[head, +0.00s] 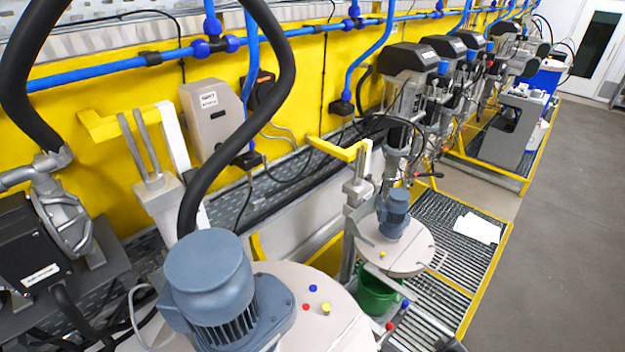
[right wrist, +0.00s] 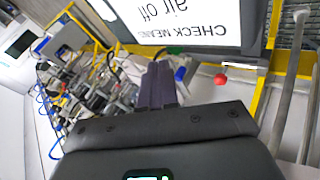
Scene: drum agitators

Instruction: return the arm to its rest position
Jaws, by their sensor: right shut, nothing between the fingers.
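My right gripper (right wrist: 158,85) shows in the right wrist view. Its two dark fingers lie side by side, shut, with nothing between them. Beyond the fingertips is a white sign (right wrist: 190,22) with upside-down black text, partly cut off by the top edge. I cannot tell whether the fingers are near it or far from it. My left gripper is in neither view, and I cannot make out the right gripper in the head view.
A drum agitator with a grey-blue motor (head: 210,280) stands in front; a smaller motor (head: 393,213) sits on a lid behind it. A green bucket (head: 375,290) stands below. White paper (head: 477,228) lies on the grating. Grey floor (head: 570,220) at right is clear.

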